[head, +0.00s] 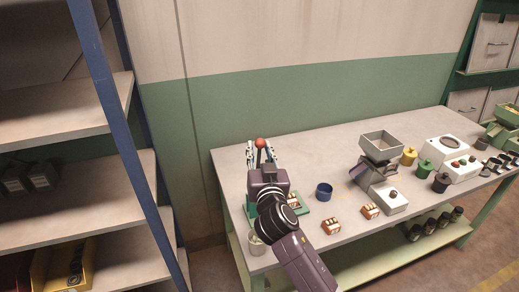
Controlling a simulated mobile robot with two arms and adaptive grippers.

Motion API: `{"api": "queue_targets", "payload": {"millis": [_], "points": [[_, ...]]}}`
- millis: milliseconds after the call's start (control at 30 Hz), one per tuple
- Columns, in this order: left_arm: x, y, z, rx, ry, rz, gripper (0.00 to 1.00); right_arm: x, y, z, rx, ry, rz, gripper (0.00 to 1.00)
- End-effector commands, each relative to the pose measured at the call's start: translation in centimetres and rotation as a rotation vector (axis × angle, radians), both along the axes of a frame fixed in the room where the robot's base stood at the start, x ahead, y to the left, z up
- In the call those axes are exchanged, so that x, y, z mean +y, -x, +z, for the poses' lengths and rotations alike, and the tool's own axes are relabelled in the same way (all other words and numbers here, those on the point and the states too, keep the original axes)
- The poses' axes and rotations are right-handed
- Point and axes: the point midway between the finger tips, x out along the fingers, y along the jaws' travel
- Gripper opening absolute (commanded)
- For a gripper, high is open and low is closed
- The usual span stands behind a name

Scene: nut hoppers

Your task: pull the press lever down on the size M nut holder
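A press lever with a red ball knob (260,143) stands upright near the left end of the workbench. The green base of its holder (318,206) shows right of my arm; most of the holder is hidden behind my wrist. I cannot read any size mark. My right gripper (261,153) is at the lever, its two pale fingers apart, one on each side of the lever just below the knob. I cannot tell whether they touch it. My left gripper is not in view.
A pale cup (257,243) is by the front left edge. A blue-posted shelf (105,100) stands left.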

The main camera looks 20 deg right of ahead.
Motion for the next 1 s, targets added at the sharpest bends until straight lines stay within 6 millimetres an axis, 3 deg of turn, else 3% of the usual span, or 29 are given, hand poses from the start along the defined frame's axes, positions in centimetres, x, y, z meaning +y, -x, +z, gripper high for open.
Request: {"api": "queue_targets", "payload": {"millis": [100,367,800,1000], "points": [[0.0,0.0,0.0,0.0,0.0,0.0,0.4,0.0,0.0,0.0,0.0,0.0,0.0,0.27],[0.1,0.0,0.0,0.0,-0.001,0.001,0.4,0.0,0.0,0.0,0.0,0.0,0.0,0.0],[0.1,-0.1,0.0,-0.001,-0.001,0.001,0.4,-0.1,0.0,0.3,-0.005,-0.002,0.001,0.0],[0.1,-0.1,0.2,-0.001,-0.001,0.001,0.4,-1.0,0.0,0.3,-0.005,-0.047,-0.002,0.0]]}}
